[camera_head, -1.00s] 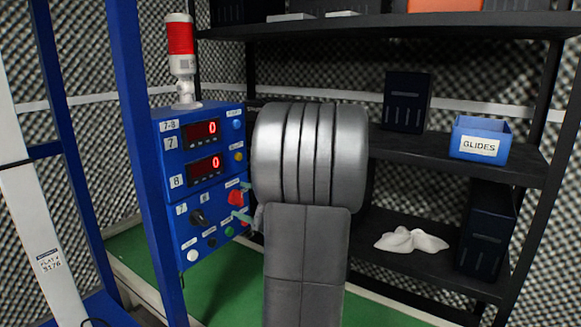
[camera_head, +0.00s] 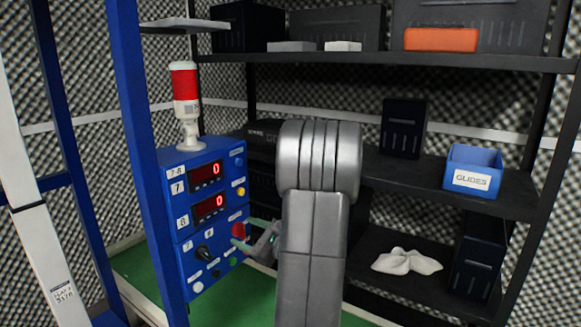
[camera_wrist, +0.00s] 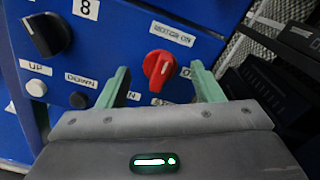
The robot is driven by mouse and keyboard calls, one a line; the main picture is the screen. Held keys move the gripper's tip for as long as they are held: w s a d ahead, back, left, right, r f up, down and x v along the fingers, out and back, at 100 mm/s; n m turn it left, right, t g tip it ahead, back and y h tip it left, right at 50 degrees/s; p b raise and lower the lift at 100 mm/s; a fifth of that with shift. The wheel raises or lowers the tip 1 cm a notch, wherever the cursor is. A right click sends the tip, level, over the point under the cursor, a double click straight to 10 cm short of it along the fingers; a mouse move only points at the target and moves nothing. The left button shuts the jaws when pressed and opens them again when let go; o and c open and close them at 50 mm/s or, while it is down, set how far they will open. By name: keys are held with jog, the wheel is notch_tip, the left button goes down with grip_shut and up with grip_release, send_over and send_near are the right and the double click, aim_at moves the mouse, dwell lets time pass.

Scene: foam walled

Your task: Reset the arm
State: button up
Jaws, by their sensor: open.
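My arm reaches up through the middle of the head view, in front of the shelves. My gripper (camera_head: 248,244) is at the right part of the blue control box (camera_head: 212,170). In the wrist view, my gripper (camera_wrist: 160,85) has its two green fingers apart, with nothing held between them. A red rotary switch (camera_wrist: 158,67) labelled MOTOR ON shows between and beyond the fingers. It also shows in the head view (camera_head: 238,232). I cannot tell from these frames whether a finger touches the panel.
A black knob (camera_wrist: 46,35) and small buttons are on the panel's left. A red-and-white signal lamp (camera_head: 185,100) stands on the box. Black shelves (camera_head: 470,180) at right hold a blue GLIDES bin (camera_head: 473,170) and a white cloth (camera_head: 406,261). A blue post (camera_head: 150,170) is at left.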

jog(key=m+p, duration=0.2)
jog(key=p, duration=0.1)
jog(key=shift+r+m, duration=0.25)
jog(key=shift+m, duration=0.05)
jog(key=shift+f+m+p, duration=0.15)
jog(key=shift+m+p, duration=0.65)
jog(key=shift+p, duration=0.1)
jog(key=shift+f, duration=0.1)
